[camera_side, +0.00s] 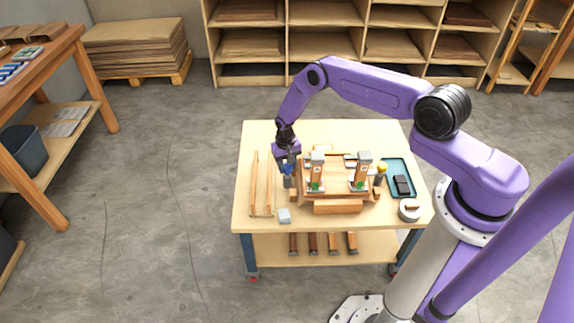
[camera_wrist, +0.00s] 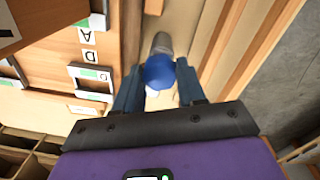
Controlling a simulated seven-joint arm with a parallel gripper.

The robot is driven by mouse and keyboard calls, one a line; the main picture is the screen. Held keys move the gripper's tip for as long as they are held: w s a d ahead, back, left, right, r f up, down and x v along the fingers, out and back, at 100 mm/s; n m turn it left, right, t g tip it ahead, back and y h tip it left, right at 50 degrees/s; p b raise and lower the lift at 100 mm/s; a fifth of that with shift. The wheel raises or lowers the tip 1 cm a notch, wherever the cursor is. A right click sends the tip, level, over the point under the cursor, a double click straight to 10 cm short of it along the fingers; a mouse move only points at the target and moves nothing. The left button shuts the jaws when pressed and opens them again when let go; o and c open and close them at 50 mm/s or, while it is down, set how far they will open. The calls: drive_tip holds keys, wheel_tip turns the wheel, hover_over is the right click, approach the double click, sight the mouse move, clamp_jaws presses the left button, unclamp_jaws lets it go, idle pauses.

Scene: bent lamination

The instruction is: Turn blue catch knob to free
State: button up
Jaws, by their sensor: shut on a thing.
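The blue catch knob (camera_wrist: 158,73) is a round blue ball on a grey post (camera_wrist: 161,44). In the wrist view it sits between my two dark fingers. My gripper (camera_wrist: 157,80) is shut on the knob, with one finger on each side of it. In the side view my gripper (camera_side: 287,167) points down at the left end of the wooden fixture (camera_side: 338,207). From these views I cannot tell which way the catch is turned.
Two upright clamp posts (camera_side: 316,172) (camera_side: 361,171) stand on the fixture, close right of my gripper. A yellow knob (camera_side: 382,168) is at its right end. Wooden strips (camera_side: 254,185) lie left.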

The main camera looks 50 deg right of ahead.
sight(285, 167)
drive_tip(key=shift+n, duration=0.8)
drive_tip(key=o, duration=1.1)
drive_tip(key=shift+c, duration=0.2)
wheel_tip(285, 167, up, 17)
drive_tip(key=shift+a+r, duration=0.2)
drive_tip(key=shift+a, duration=0.15)
drive_tip(key=shift+w, duration=0.1)
